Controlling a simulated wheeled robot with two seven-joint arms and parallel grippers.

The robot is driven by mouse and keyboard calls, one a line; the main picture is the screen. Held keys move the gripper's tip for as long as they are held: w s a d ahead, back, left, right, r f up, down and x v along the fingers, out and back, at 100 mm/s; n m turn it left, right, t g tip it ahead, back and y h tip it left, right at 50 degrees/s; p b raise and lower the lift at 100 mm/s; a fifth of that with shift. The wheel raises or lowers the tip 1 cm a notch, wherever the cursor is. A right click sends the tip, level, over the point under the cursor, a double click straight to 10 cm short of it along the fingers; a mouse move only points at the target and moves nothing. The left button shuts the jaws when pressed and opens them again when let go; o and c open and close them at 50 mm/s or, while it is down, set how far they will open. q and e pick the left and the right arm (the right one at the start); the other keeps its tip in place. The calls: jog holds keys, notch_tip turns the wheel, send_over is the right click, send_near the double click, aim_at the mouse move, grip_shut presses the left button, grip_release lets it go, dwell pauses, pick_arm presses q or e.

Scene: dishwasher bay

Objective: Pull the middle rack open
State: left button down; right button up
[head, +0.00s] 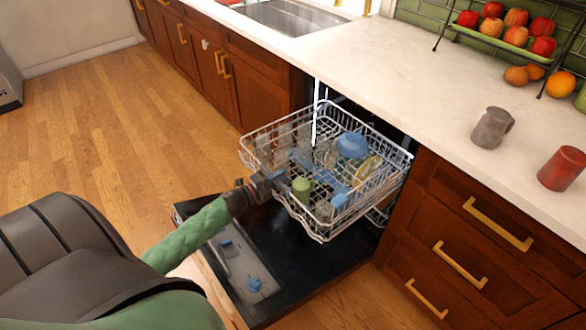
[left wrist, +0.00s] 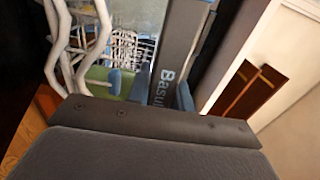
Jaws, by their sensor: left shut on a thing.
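The middle rack (head: 322,222) is a white wire basket standing well out of the dishwasher, over the lowered door. It carries glasses, a blue bowl (head: 352,144), a yellowish plate (head: 367,169) and a green cup (head: 301,186). My left gripper (head: 268,185) is at the rack's front left edge, shut on it; the fingertips are partly hidden among the wires. In the left wrist view, white rack wires (left wrist: 95,40) run close by at the left, with the green cup (left wrist: 98,75) beyond. My right gripper does not show.
The open dishwasher door (head: 300,265) lies flat below the rack. Part of a lower rack (head: 380,212) shows underneath. Drawers with brass handles (head: 497,224) stand close at the right. The counter (head: 400,70) holds two mugs and fruit. Wooden floor (head: 110,130) at the left is clear.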

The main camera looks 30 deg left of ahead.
pick_arm(q)
jog(key=shift+v, duration=1.2)
jog(key=shift+s+a, duration=0.3)
jog(key=shift+s, duration=0.3)
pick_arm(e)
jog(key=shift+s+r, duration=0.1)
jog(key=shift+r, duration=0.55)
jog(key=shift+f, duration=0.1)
pick_arm(q)
jog(key=c, duration=1.2)
grip_release()
jog(key=shift+c, duration=0.2)
jog(key=b+v, duration=0.1)
jog(key=v, duration=0.6)
jog(key=shift+s, duration=0.4)
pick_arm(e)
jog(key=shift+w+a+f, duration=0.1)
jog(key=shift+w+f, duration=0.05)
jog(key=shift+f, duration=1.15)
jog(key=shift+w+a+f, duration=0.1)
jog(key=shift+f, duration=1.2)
